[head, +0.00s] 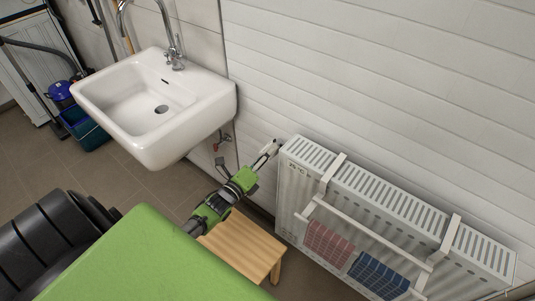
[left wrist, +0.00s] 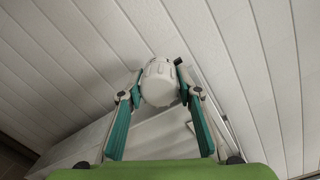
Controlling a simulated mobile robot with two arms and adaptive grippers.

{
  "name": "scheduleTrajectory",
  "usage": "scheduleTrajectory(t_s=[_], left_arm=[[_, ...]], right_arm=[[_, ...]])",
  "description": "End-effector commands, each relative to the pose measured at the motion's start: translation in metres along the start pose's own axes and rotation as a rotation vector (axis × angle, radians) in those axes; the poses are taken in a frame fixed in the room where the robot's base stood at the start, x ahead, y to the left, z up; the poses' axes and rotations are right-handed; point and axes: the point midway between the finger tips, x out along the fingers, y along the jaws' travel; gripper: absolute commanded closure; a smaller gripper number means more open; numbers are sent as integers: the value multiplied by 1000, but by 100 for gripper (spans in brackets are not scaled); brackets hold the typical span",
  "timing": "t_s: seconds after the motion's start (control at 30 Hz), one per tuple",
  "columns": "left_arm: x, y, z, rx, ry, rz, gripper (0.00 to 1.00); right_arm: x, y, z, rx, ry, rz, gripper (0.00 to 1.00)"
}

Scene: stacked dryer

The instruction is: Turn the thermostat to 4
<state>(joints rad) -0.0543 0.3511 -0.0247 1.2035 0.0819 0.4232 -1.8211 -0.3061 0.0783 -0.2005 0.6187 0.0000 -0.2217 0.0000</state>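The thermostat (left wrist: 159,84) is a white ribbed knob near the wall at the left end of the radiator (head: 390,215). In the left wrist view it sits between the two teal-padded fingers of my left gripper (left wrist: 160,88). The fingertips appear to touch it on both sides. In the head view my left gripper (head: 266,152) reaches to the radiator's upper left corner and largely covers the knob. The number the knob is set to cannot be read. My right gripper is not in view.
A small wooden stool (head: 245,248) stands under my left arm. A white sink (head: 155,105) hangs on the wall to the left. A rack with a red cloth (head: 328,245) and a blue cloth (head: 378,275) hangs on the radiator's front. A teal bucket (head: 88,130) stands at the far left.

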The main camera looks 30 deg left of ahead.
Motion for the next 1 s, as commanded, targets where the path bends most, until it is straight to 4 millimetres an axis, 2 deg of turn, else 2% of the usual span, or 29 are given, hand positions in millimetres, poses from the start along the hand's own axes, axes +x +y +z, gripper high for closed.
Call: scheduleTrajectory(t_s=[0.27, 0.47, 1.0], left_arm=[[0, 0, 0, -17, 1, 2, 89], [0, 0, 0, -93, 4, 7, 89], [0, -1, 1, -562, 19, 35, 89]], right_arm=[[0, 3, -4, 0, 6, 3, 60], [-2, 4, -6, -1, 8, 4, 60], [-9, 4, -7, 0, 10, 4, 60]])
